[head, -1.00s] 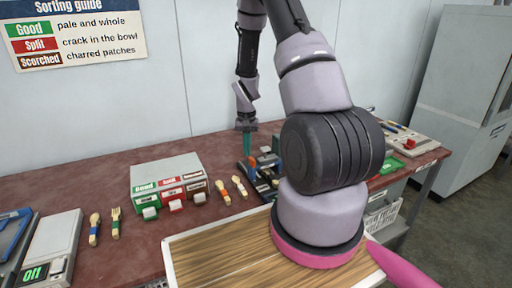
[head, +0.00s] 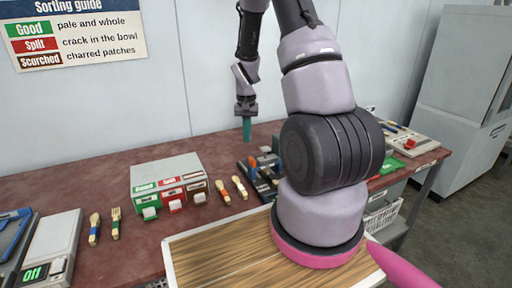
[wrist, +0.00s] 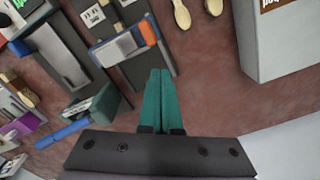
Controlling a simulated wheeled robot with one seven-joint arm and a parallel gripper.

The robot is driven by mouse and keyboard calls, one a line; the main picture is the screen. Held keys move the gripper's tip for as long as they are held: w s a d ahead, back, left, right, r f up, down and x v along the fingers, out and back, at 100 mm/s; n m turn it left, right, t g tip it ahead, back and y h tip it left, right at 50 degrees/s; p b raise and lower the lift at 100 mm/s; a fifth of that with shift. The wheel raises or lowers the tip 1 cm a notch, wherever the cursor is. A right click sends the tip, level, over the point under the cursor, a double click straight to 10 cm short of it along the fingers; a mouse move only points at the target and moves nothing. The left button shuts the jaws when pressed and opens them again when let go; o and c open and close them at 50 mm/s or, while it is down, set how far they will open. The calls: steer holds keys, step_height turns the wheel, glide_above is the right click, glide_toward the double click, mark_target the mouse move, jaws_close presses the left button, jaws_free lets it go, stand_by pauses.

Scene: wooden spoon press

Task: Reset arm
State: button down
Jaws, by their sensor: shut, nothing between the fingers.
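My gripper (head: 246,130) hangs from my arm over the back of the red-brown table (head: 100,185), in the middle of the head view. Its teal fingers are together with nothing between them. In the wrist view the shut fingers (wrist: 160,100) point over bare table. A dark press-like fixture with blue and orange parts (head: 262,170) lies below and in front of the gripper. That fixture (wrist: 125,45) also shows left of the fingers in the wrist view, apart from them.
A grey box with Good, Split and Scorched drawers (head: 165,180) stands left of the gripper. Wooden utensils (head: 222,192) lie beside it. A scale (head: 58,245) is at the left. A wood-topped surface (head: 215,255) is in front. A grey cabinet (head: 460,90) stands at the right.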

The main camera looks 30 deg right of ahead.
steer(key=s+a+r+t, duration=0.2)
steer(key=s+r, duration=0.1)
steer(key=r, duration=0.8)
steer(key=s+a+r+t, duration=0.1)
steer(key=s+a+r, duration=0.2)
steer(key=r, duration=0.7)
steer(key=s+a+r+n+t+y, duration=0.1)
steer(key=s+a+r+t, duration=0.1)
steer(key=s+r, duration=0.4)
steer(key=s+a+r+t+y, duration=0.1)
steer(key=s+a+r+t, duration=0.1)
steer(key=s+r, duration=0.5)
steer(key=s+a, duration=0.1)
steer(key=s, duration=0.2)
steer(key=shift+s+r+n, duration=0.15)
steer(key=shift+s+n, duration=0.15)
steer(key=shift+n, duration=0.1)
